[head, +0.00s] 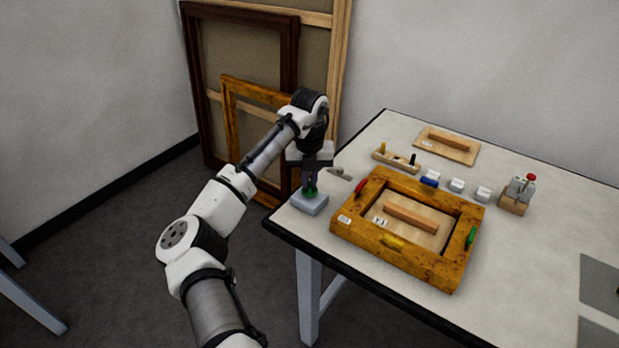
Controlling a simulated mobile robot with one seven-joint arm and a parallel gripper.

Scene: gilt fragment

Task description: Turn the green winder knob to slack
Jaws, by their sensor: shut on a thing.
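The fingers hide much of the knob. Any mark that tells its turn, such as a slack position, is too small or hidden to read.
A gilt wooden frame (447,272) with coloured clips around a panel lies close right of the block on the table (541,254). Behind are a peg rack (396,162), small blocks, a red-knobbed device (519,191) and a board (461,155). Large frames (190,75) lean on the wall.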

